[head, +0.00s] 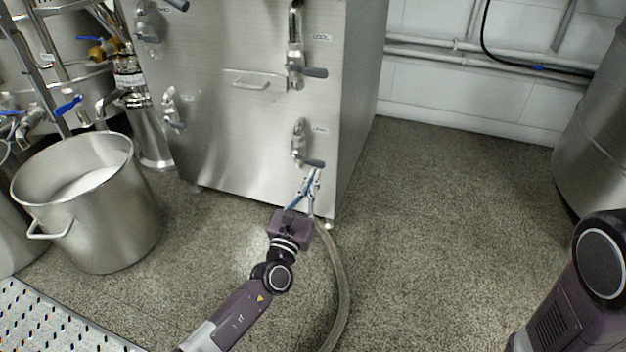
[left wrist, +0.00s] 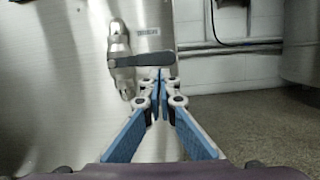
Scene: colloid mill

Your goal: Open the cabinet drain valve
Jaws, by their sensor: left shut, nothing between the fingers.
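The cabinet (head: 240,130) is a brushed steel box with several lever valves on its front. The valve at its lower right (head: 299,140) has a small label beside it and a dark lever (head: 314,163) that points right, roughly level. In the left wrist view the same lever (left wrist: 140,60) lies across the picture under a label too blurred to read for sure. My left gripper (head: 315,173) is shut and empty, its blue fingertips just below the lever's right end. In the left wrist view the fingertips (left wrist: 161,78) meet right by the lever; I cannot tell whether they touch it.
A hose (head: 341,290) runs along the floor from below the cabinet. A steel pot (head: 120,225) stands to the left, near piping. A perforated metal platform (head: 50,325) is at lower left. The floor right of the cabinet is clear up to a steel drum (head: 598,140).

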